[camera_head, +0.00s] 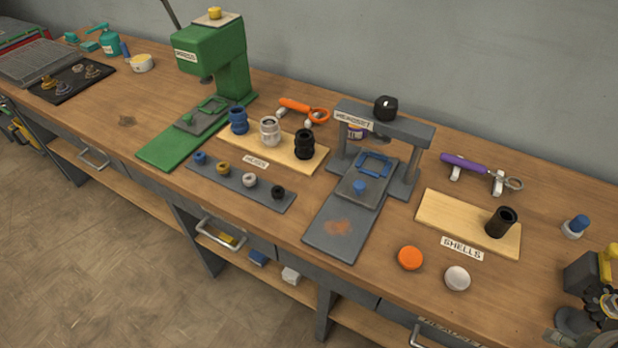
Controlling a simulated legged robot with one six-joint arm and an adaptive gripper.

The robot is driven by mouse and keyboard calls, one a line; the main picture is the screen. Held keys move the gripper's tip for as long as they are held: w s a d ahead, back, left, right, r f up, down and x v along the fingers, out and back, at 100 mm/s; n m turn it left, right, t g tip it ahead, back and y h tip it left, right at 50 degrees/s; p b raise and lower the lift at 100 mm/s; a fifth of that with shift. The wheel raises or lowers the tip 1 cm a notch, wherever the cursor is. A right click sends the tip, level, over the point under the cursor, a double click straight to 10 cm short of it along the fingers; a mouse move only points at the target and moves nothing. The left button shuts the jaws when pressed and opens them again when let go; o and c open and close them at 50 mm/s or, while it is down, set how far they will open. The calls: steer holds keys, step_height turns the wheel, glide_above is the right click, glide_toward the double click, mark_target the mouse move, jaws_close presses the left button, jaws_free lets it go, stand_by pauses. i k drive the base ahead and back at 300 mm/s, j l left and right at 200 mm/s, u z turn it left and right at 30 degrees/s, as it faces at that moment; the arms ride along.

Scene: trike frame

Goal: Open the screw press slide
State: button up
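The grey screw press stands right of the middle of the bench, with a crossbar on two posts and a black knob (386,107) on top. Its long grey bed (325,225) runs from under the crossbar toward the front edge. A grey slide plate (350,198) with a blue knob (359,187) sits on the bed, just in front of the posts. A blue rectangular frame (373,163) lies behind the knob, near the crossbar. The front part of the bed is bare, with a rusty patch. I cannot make out my gripper in this view.
The green press (230,75) stands left. Boards with cups (269,130) and small rings (249,181) lie between. A dark, yellow-topped object (588,285), cut off, is at the right edge.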

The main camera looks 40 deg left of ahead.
mark_target(364, 183)
steer(key=u, duration=1.35)
steer(key=i+u, duration=0.15)
steer(key=i, duration=0.2)
